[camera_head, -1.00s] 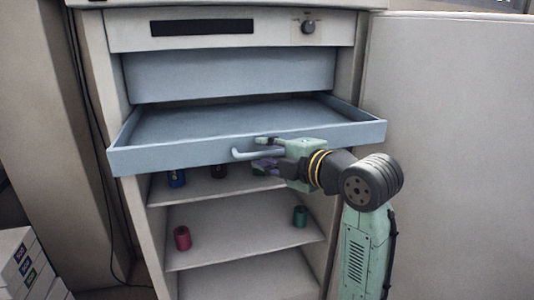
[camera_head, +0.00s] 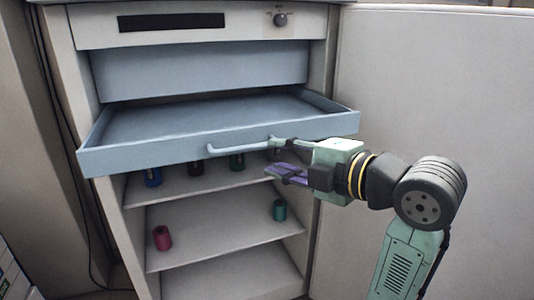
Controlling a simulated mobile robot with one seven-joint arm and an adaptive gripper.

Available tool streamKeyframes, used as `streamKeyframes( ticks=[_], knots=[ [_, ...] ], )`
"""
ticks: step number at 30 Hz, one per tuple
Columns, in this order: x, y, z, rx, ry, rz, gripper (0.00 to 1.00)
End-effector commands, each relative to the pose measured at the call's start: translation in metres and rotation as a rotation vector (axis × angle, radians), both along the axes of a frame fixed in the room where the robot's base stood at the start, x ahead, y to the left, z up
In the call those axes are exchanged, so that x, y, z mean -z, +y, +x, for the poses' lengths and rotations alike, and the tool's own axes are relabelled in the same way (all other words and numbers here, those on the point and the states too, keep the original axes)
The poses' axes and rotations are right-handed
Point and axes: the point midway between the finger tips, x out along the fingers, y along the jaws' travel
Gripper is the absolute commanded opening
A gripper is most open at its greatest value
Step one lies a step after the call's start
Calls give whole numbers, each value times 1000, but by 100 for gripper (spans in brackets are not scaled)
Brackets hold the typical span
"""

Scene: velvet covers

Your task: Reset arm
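My gripper (camera_head: 275,157) is open at the right part of the drawer front, with its fingers pointing left. The lower purple finger (camera_head: 287,171) hangs below the drawer front. The upper finger overlaps the right end of the pale blue handle (camera_head: 240,147) in the picture; whether it touches is unclear. The blue-grey drawer (camera_head: 150,158) is pulled out of the cabinet (camera_head: 85,30), and the part of its inside that shows is empty. My arm reaches in from the lower right.
Shelves below hold several spools: blue (camera_head: 152,177), dark (camera_head: 196,167), green (camera_head: 237,161), red (camera_head: 162,238) and teal (camera_head: 279,210). A wide pale panel (camera_head: 430,90) stands at the right, behind my arm. Cables (camera_head: 75,190) run down the left side.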

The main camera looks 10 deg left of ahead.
Motion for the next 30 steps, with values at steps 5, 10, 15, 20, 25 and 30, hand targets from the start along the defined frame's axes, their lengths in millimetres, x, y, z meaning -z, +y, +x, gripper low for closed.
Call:
streamKeyframes(
  ticks=[5,10,15,20,25,30],
  knots=[
    [-1,-5,-3,1,0,0,30],
    [-1,-4,-3,1,0,0,30],
    [-7,15,0,-7,13,57,30],
    [-41,98,-1,-52,87,354,30],
    [-98,198,-54,-228,216,813,30],
    [-144,246,-162,-558,367,1210,30]
  ],
)
